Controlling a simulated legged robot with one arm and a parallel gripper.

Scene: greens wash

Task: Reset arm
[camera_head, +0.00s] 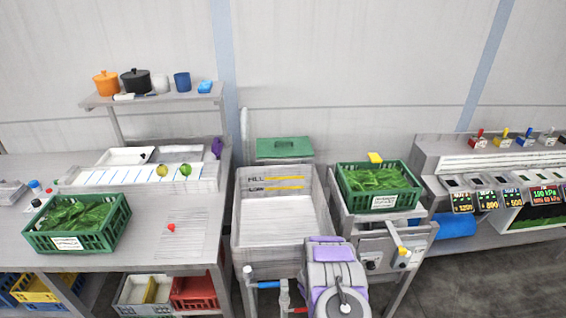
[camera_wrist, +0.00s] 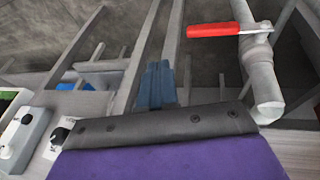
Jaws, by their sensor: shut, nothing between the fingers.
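My arm (camera_head: 335,272), purple and grey, is folded low at the bottom middle of the head view, in front of the wash basin. My gripper (camera_wrist: 157,75) shows in the wrist view as narrow blue-grey fingers beyond a dark plate and a purple cover. The fingers are together with nothing between them. They point at grey frame bars and the floor. The fingertips cannot be made out in the head view.
The basin (camera_head: 240,215) stands before my arm. A red-handled valve (camera_wrist: 214,29) and pipe are close right of my gripper in the wrist view. Green crates of leaves sit left (camera_head: 115,228) and right (camera_head: 344,205). A control console (camera_head: 440,150) stands far right.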

